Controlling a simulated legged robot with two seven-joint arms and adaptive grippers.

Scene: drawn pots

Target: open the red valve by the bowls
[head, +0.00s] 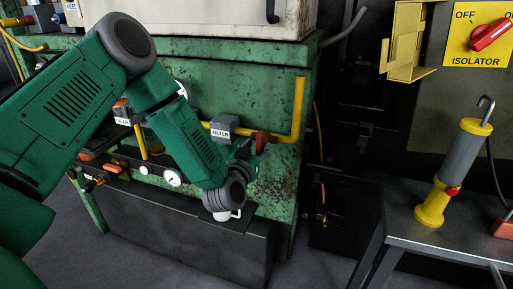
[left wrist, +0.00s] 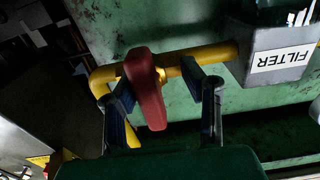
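The red valve handle (head: 262,142) sits on the yellow pipe (head: 299,105) at the green machine's front, right of a grey box labelled FILTER (head: 222,127). In the left wrist view the handle (left wrist: 148,92) lies across the pipe (left wrist: 215,53). My left gripper (head: 251,152) is at the valve. In the left wrist view its fingers (left wrist: 157,65) are apart, with the handle between them, closer to the left finger; a gap shows on the right. I cannot tell whether the left finger touches it. My left wrist partly hides a white rounded part (head: 222,215), perhaps a bowl. My right gripper is out of view.
A yellow isolator panel with a red switch (head: 490,35) is at the upper right. A grey and yellow lamp (head: 453,175) stands on a metal table (head: 400,222) at the right. White gauges (head: 172,178) and orange-handled parts line the machine's lower front.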

